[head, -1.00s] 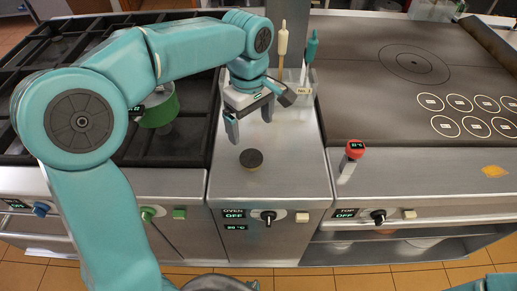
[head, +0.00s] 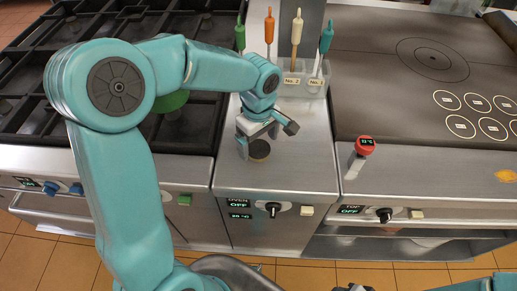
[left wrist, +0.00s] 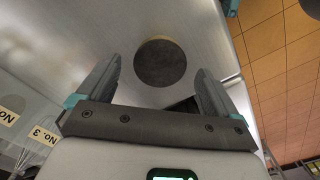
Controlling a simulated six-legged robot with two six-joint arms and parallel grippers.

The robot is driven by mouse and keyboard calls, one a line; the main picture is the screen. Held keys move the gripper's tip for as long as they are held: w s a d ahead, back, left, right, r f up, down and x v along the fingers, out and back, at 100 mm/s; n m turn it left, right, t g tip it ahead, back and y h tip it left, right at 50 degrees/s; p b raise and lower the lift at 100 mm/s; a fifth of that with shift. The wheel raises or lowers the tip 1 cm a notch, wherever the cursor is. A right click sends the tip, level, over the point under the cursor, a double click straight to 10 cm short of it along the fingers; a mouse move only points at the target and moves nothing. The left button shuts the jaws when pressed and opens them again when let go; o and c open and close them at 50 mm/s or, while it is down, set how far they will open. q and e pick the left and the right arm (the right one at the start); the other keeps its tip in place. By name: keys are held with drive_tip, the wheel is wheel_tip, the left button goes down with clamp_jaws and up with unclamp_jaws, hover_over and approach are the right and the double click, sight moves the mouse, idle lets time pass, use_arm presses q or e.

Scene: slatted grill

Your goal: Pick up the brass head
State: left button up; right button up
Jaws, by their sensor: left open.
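The brass head (head: 259,150) is a short round disc with a dark top and a thin brass-coloured rim. It sits on the steel counter strip between the burners and the flat plate. My left gripper (head: 259,139) is open just above it. In the left wrist view the brass head (left wrist: 160,63) shows between the two open fingers (left wrist: 160,72), with a gap on each side. I see no finger touching it. Of my right arm, only a sliver shows at the bottom right edge, and its jaws cannot be made out.
A clear holder (head: 300,86) with several coloured-handle tools stands behind the gripper. A red-topped probe (head: 364,147) stands to the right. A green pot (head: 172,101) is partly behind my arm on the black burner grates (head: 185,135). The front counter is clear.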

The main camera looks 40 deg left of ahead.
sight(259, 147)
use_arm(q)
wheel_tip(259, 147, down, 4)
drive_tip(key=shift+r, duration=0.2)
drive_tip(key=c, duration=1.3)
drive_tip(key=shift+o, duration=0.2)
drive_tip(key=shift+r, duration=0.15)
wheel_tip(259, 147, up, 20)
